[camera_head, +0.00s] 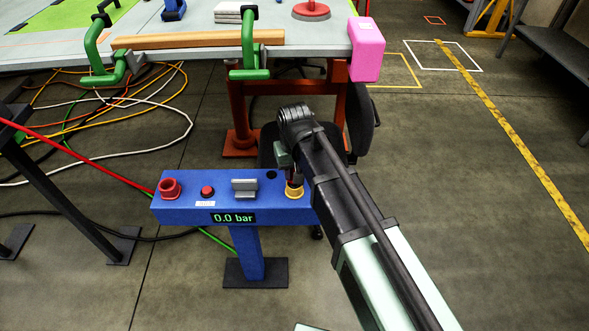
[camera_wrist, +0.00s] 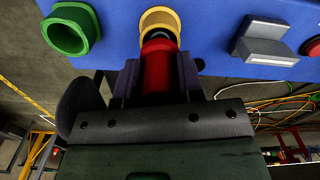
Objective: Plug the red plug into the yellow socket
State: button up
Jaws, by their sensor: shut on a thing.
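The red plug (camera_wrist: 158,70) is held between the two dark fingers of my gripper (camera_wrist: 157,82) in the wrist view. Its dark front end lines up with the yellow socket (camera_wrist: 160,22) and overlaps the socket's mouth; I cannot tell how deep it sits. In the head view my gripper (camera_head: 294,178) points down at the yellow socket (camera_head: 294,192), near the right end of the blue console. The plug is mostly hidden there by my gripper and arm.
The blue console (camera_head: 224,204) also carries a red socket (camera_head: 170,188), a red button (camera_head: 207,191) and a grey lever (camera_head: 244,187). A green socket (camera_wrist: 70,30) is beside the yellow one. Its display (camera_head: 233,218) reads 0.0 bar. A workbench with a pink block (camera_head: 367,48) stands behind.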

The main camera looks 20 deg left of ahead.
jog(key=shift+f+b, duration=0.65)
jog(key=shift+f, duration=0.05)
jog(key=o, duration=1)
notch_tip(320, 180, up, 11)
jog(key=p, duration=1.1)
jog(key=shift+r, duration=0.1)
jog(key=shift+f, duration=0.2)
